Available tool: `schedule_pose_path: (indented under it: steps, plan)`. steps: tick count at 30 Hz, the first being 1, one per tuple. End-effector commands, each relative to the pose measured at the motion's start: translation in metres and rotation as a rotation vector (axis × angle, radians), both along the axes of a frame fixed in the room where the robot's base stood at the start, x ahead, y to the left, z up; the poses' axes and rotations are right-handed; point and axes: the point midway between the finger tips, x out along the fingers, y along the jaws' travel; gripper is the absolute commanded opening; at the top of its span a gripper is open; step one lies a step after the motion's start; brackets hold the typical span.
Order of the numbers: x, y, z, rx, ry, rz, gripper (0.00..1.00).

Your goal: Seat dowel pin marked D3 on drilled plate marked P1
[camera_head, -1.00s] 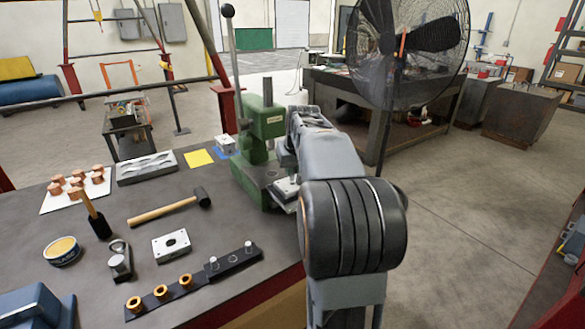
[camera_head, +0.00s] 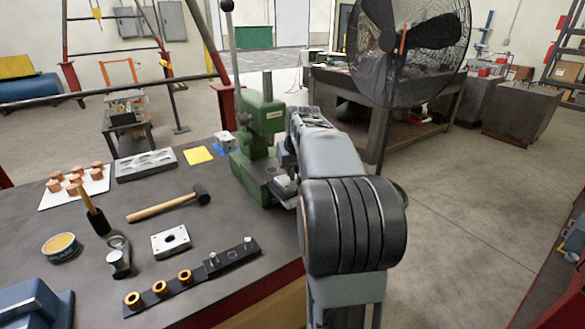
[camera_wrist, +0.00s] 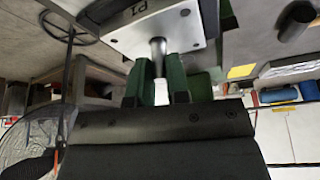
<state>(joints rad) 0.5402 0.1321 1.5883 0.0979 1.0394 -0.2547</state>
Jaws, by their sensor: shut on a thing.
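The plate marked P1 (camera_wrist: 185,33) is pale metal with a dark hole near one corner and shows at the top of the wrist view. In the head view it is partly visible on the press base (camera_head: 281,188), much of it hidden by my arm. A grey dowel pin (camera_wrist: 158,57) stands between my gripper's fingers (camera_wrist: 159,72), which are shut on it. Its far end overlaps the plate's near edge in the picture; I cannot tell whether it is in a hole. The pin's mark is not readable. My gripper is mostly hidden behind my arm in the head view.
The green arbor press (camera_head: 262,122) rises beside my arm. On the bench lie another drilled plate (camera_head: 171,241), a dark strip (camera_head: 192,282) with copper-coloured rings and pins, a mallet (camera_head: 165,204) and a grease tin (camera_head: 61,247). A fan (camera_head: 405,45) stands behind.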

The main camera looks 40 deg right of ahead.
Motion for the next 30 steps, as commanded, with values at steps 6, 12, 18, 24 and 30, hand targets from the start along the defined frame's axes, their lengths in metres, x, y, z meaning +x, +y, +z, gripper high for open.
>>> schedule_pose_path:
  steps: [6,12,18,24,30]
  plan:
    - [0.000,0.000,0.000,0.000,0.000,0.000,0.24]
    - [0.000,0.000,0.000,0.000,0.000,0.000,0.44]
    - [0.000,0.000,0.000,0.000,0.000,0.000,0.46]
    - [-0.003,0.001,0.011,-0.002,-0.003,0.000,0.46]
    - [-0.017,0.005,0.046,-0.002,-0.004,0.000,0.46]
